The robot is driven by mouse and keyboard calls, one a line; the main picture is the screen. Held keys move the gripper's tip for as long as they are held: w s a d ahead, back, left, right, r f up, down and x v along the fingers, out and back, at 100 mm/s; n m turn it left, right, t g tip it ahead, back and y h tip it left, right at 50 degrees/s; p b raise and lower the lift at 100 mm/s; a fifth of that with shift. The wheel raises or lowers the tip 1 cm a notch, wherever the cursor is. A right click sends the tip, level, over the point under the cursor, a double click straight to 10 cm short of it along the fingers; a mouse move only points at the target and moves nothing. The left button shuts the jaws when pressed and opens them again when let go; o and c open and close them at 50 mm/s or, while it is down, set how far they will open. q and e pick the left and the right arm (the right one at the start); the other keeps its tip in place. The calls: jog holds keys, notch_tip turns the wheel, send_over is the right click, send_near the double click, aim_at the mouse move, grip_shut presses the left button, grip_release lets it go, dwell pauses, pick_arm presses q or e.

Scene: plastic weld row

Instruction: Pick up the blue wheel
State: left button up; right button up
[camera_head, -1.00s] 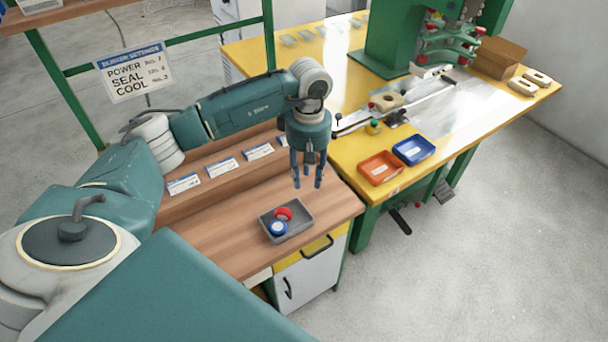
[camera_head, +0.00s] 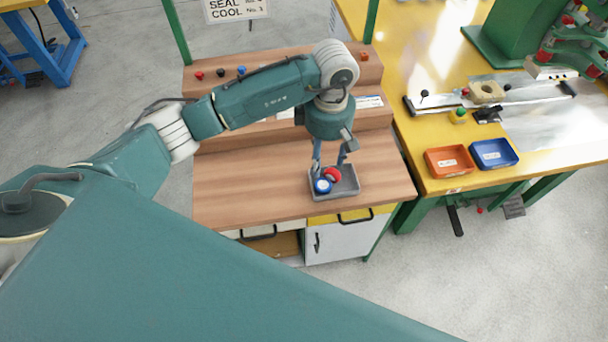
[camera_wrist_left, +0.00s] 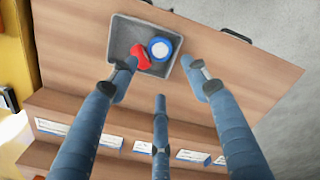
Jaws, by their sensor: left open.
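The blue wheel (camera_head: 323,186) lies in a grey tray (camera_head: 348,190) near the front right of the wooden desk. A red wheel (camera_head: 333,174) lies beside it in the same tray. My left gripper (camera_head: 331,158) is open and empty, just behind and above the tray. In the left wrist view the blue wheel (camera_wrist_left: 160,48) shows its white centre, and the red wheel (camera_wrist_left: 140,57) is partly hidden by a finger. There the gripper's three fingers (camera_wrist_left: 160,92) are spread, with the blue wheel beyond their tips. My right gripper does not show.
The wooden desk (camera_head: 240,190) is clear left of the tray. A stepped shelf with label cards runs along its back. On the yellow table to the right are an orange bin (camera_head: 449,162), a blue bin (camera_head: 494,154) and a green machine (camera_head: 505,40).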

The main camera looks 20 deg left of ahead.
aim_at(323, 184)
pick_arm(q)
notch_tip(323, 184, down, 4)
jog(key=shift+s+a+f+p, duration=0.15)
jog(key=shift+f+p, duration=0.1)
jog(key=shift+p, duration=0.3)
jog(key=shift+f, duration=0.35)
jog(key=f, duration=0.1)
jog(key=f+p, duration=0.1)
jog(key=f, duration=0.1)
jog(key=f+p, duration=0.1)
jog(key=shift+s+d+f, duration=0.2)
jog(key=shift+d+f, duration=0.15)
jog(key=shift+f, duration=0.05)
jog(key=shift+s+f, duration=0.4)
jog(key=shift+w+f, duration=0.15)
jog(key=shift+w, duration=0.15)
jog(key=shift+c, duration=0.2)
jog(key=shift+w+f, duration=0.1)
jog(key=shift+w, duration=0.25)
jog(key=c, duration=0.5)
jog(key=shift+c, duration=0.7)
jog(key=shift+s+r, duration=0.1)
jog(key=shift+r, duration=0.15)
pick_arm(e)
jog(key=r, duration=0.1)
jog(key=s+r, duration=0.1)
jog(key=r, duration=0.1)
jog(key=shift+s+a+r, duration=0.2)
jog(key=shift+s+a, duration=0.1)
